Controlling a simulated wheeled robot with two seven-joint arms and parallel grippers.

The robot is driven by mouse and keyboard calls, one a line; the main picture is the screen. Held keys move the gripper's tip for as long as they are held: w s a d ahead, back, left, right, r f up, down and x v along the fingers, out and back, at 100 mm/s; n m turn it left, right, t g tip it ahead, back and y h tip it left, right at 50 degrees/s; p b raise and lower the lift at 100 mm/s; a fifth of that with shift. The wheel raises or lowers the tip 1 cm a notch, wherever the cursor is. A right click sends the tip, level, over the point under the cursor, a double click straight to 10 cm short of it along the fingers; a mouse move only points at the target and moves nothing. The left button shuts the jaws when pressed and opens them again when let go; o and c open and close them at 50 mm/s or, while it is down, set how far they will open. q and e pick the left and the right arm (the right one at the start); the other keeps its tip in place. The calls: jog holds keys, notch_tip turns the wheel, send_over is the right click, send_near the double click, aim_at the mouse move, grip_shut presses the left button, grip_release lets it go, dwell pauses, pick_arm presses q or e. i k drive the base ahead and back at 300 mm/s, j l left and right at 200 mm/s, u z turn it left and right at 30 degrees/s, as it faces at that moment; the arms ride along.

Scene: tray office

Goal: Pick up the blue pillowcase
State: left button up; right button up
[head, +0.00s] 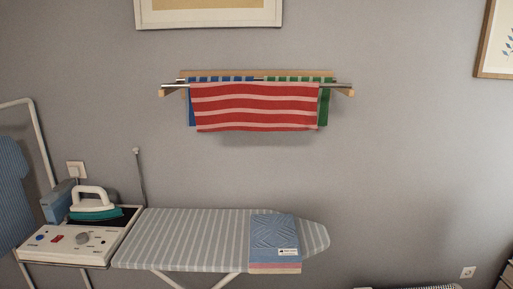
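A folded blue cloth with a small white label, which looks like the blue pillowcase (272,233), lies flat near the right end of the striped ironing board. Below its front edge a pink layer (275,268) and a pale layer show, so it appears to be on top of a small folded stack. Neither of my grippers shows in the head view.
The ironing board (190,238) is otherwise bare in its middle. At its left end an iron (95,204) stands on a white station (75,244) with knobs. Striped towels (255,105) hang on a wall rack above. A blue garment (12,195) hangs far left.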

aim_at(274, 237)
jog(key=u, duration=0.35)
jog(key=i+l+u, duration=0.15)
jog(key=l+u, duration=0.35)
jog(key=i+l+u, duration=0.1)
jog(key=l+u, duration=0.55)
jog(key=l, duration=0.8)
jog(key=l+u, duration=0.1)
jog(key=l, duration=0.85)
jog(key=k+l+u, duration=0.15)
jog(key=l, duration=0.75)
